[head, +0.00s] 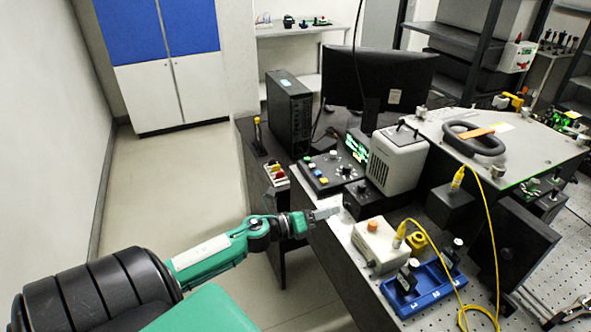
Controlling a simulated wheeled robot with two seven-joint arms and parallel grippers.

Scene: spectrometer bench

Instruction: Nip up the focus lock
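I cannot tell for certain which part is the focus lock. A pale box (378,246) on the bench has an orange knob (373,224) on top and a yellow cable fitting at its right side. A blue tray (424,287) beside it holds upright black pieces with pale tops. My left gripper (328,213) is at the bench's left edge, left of the pale box and apart from it. Its grey fingers look close together, but the gap between them does not show clearly. I see no object in it. I cannot make out my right gripper.
A control panel (328,172) with knobs and coloured buttons, a grey instrument (398,160) and a monitor (380,75) stand behind. A yellow cable (480,215) loops down the right side. A black panel (515,245) stands at right. Open floor lies left of the bench.

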